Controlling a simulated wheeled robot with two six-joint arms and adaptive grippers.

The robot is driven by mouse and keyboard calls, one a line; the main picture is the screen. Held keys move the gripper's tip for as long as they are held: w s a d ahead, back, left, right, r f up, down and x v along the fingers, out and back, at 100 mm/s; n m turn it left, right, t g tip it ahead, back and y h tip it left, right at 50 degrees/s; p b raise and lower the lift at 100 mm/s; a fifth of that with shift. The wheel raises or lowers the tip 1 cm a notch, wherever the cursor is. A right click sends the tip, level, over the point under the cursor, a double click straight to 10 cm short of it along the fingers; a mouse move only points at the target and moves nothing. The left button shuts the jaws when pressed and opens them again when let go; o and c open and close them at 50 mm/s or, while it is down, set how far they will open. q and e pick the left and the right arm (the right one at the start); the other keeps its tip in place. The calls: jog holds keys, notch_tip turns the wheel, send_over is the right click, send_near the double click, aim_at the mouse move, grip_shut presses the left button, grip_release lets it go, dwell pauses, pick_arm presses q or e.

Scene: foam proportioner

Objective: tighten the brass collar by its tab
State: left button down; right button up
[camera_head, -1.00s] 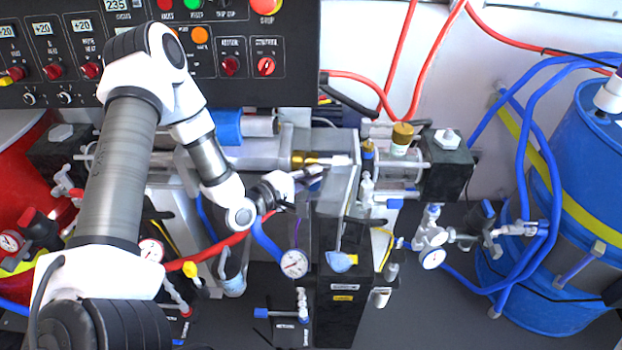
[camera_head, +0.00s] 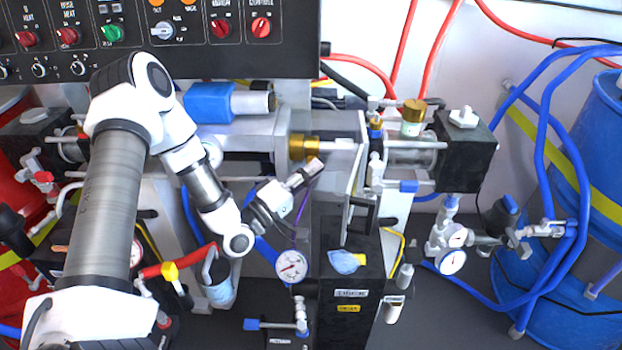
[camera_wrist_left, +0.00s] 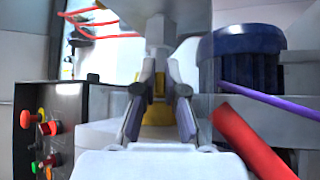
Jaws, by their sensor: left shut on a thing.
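The brass collar (camera_head: 302,147) sits on the end of the horizontal grey cylinder in the head view, with a pale rod running right from it. My left gripper (camera_head: 314,168) reaches up from the lower left, its tips just below the collar. In the left wrist view the fingers of my left gripper (camera_wrist_left: 159,82) are close together, with brass-yellow collar metal (camera_wrist_left: 159,113) showing between them. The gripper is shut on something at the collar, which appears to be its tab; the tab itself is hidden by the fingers. My right gripper is not in view.
A purple line (camera_wrist_left: 258,103) and a red hose (camera_wrist_left: 250,140) run close beside the fingers. A blue drum (camera_head: 570,210) stands at right.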

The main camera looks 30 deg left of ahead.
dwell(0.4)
pick_arm(q)
jog(key=c, duration=1.2)
grip_release()
jog(key=shift+c, duration=0.2)
